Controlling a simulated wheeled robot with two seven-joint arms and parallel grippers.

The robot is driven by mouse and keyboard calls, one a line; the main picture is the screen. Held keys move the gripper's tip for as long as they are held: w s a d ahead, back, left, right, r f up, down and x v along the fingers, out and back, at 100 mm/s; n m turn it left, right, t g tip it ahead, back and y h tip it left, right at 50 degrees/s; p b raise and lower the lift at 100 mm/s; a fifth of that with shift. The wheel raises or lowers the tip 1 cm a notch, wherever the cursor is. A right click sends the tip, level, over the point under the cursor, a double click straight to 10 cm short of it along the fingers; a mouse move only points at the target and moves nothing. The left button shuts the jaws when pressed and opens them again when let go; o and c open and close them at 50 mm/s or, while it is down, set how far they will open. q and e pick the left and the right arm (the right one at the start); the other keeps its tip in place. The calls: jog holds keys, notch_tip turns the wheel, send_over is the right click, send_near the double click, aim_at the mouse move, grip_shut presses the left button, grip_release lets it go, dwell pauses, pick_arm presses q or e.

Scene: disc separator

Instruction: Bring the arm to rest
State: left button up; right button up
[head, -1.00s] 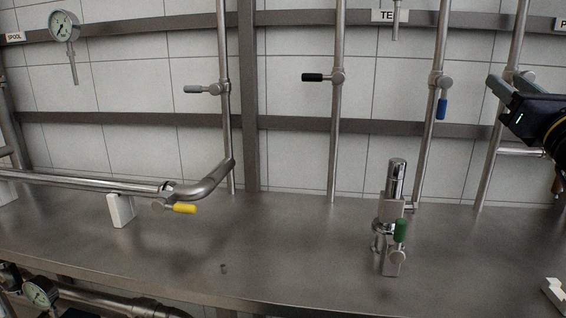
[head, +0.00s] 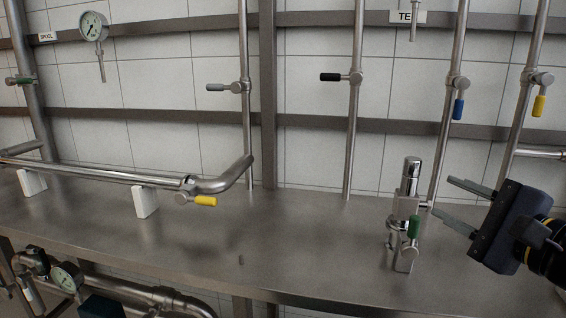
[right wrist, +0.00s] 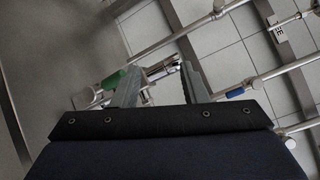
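My right gripper (head: 456,203) is at the right of the head view, above the metal bench. Its two grey fingers are spread apart, pointing left, with nothing between them. To its left stands a chrome valve fitting (head: 410,178) with a green handle (head: 414,227). In the right wrist view the two fingers (right wrist: 160,85) stand apart, with the chrome fitting (right wrist: 160,70) beyond them and the green handle (right wrist: 113,80) beside the left finger. I cannot tell for sure whether a finger touches the fitting. My left gripper does not show.
The metal bench (head: 310,240) is mostly clear in the middle. A horizontal pipe (head: 100,173) with a yellow-handled valve (head: 205,201) rests on white blocks (head: 146,201) at the left. Vertical pipes with valves and a gauge (head: 94,26) line the tiled wall.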

jog(key=s+a+f+n+g+h+b, duration=0.15)
jog(key=s+f+n+g+b, duration=0.35)
jog(key=f, duration=0.8)
jog(key=s+a+f+n+g+b, duration=0.15)
jog(key=s+f+n, duration=0.5)
jog(key=f, duration=0.65)
jog(key=s+a+f+n+g+h+b, duration=0.1)
jog(key=s+a+f+n+g+b, duration=0.3)
jog(key=f, duration=0.9)
notch_tip(320, 180, up, 39)
jog(key=s+d+n+p, duration=0.1)
jog(key=s+p, duration=0.1)
jog(key=p, duration=3.8)
jog(key=shift+d+f, duration=0.15)
jog(key=shift+f, duration=0.05)
jog(key=shift+n+g, duration=0.25)
